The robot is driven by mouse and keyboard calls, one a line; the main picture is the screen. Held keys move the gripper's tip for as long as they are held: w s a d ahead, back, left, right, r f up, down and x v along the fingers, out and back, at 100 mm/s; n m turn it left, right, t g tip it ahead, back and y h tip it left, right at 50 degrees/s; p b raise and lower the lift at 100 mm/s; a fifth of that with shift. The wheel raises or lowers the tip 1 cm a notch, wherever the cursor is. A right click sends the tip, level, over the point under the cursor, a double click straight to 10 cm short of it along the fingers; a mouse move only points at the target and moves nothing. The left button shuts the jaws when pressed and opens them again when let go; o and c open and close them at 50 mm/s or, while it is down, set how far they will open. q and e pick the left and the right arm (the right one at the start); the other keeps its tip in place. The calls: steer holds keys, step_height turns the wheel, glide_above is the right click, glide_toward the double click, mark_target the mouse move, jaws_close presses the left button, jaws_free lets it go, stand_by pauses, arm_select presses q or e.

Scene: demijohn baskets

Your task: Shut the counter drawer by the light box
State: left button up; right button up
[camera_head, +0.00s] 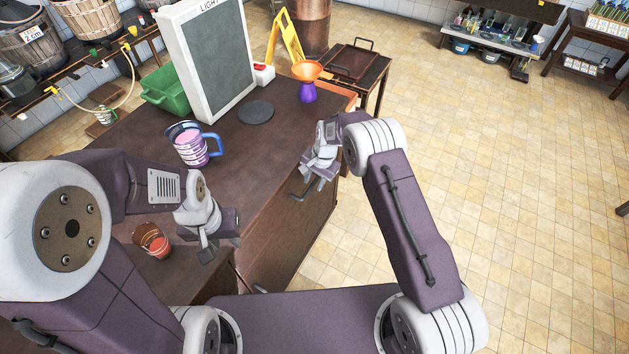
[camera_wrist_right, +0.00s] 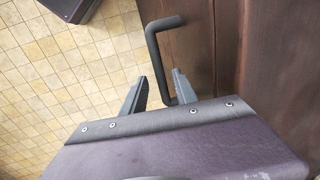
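The light box (camera_head: 218,62) stands on the brown counter (camera_head: 262,135) at upper left in the head view. The drawer front (camera_head: 300,225) is on the counter's side, with a dark bar handle (camera_head: 297,197). I cannot tell how far the drawer stands out. My right gripper (camera_head: 317,175) is at the counter's edge by this handle. In the right wrist view, its fingers (camera_wrist_right: 160,92) are apart, with the lower end of the handle (camera_wrist_right: 157,55) between them; contact is unclear. My left gripper (camera_head: 220,250) is open and empty above the near part of the counter.
A measuring jug (camera_head: 193,146) with pink liquid, a dark disc (camera_head: 256,112) and a purple bottle with an orange funnel (camera_head: 307,82) stand on the counter. A small copper-coloured cup (camera_head: 152,241) is near my left arm. The tiled floor (camera_head: 500,190) at right is clear.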

steer(key=shift+r, duration=0.1)
step_height(320, 180, up, 9)
steer(key=s+d, duration=0.1)
steer(key=shift+d, duration=0.25)
